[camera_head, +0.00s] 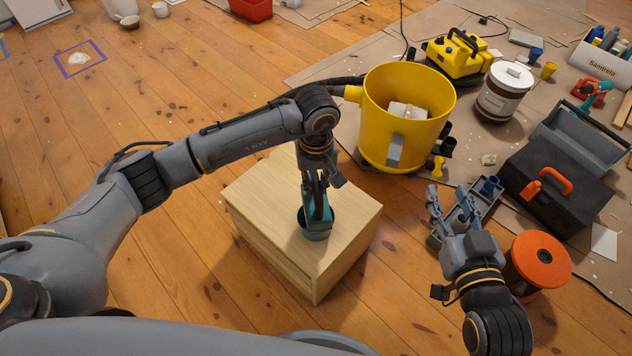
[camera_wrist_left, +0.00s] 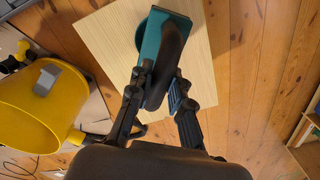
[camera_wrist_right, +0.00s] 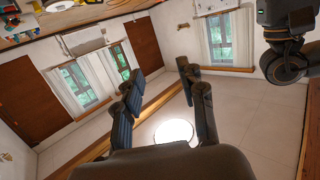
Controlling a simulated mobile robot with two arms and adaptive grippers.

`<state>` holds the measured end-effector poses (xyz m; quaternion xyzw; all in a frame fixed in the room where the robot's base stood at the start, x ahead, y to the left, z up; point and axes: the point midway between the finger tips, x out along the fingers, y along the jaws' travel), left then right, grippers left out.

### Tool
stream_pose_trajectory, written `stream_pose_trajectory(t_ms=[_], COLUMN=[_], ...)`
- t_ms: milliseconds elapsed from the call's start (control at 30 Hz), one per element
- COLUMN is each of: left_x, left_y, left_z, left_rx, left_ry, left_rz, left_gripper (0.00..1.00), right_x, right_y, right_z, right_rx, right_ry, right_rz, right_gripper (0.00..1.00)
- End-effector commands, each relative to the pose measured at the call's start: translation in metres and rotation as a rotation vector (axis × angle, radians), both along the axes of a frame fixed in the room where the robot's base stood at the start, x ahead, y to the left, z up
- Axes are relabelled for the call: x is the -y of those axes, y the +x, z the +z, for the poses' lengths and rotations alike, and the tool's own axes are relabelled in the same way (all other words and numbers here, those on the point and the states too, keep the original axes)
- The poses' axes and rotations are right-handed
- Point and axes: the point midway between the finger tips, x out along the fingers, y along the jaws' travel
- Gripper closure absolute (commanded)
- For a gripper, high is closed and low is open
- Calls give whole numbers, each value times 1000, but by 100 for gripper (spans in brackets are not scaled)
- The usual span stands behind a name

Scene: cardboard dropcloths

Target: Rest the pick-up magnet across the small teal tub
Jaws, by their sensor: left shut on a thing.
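The pick-up magnet has a teal body (camera_wrist_left: 150,48) and a dark curved handle; it shows in the left wrist view. My left gripper (camera_head: 318,190) points down over the wooden cabinet and is shut on this handle. The small teal tub (camera_head: 306,228) stands on the cabinet top, directly under the magnet. In the left wrist view only a rounded edge of the tub (camera_wrist_left: 140,34) shows beside the magnet, which covers the rest. I cannot tell whether the magnet touches the rim. My right gripper (camera_head: 450,208) is open and empty, off to the right.
The light wooden cabinet (camera_head: 258,190) has bare room around the tub. A yellow bucket (camera_head: 380,135) stands close behind it.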

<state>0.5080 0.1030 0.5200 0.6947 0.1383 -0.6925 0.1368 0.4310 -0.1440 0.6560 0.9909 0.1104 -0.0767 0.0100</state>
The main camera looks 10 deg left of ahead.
Motion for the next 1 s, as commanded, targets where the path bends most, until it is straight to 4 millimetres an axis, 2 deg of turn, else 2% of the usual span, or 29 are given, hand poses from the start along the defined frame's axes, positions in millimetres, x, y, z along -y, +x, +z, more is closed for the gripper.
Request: stream_pose_trajectory(t_ms=[1000], left_x=[0], left_y=[1], left_z=[-15], left_rx=[2], left_ry=[-1], left_rz=[0], left_gripper=[100], right_x=[-10], right_y=[5], right_z=[60], right_rx=[323], right_ry=[80], right_rz=[22], right_gripper=[60])
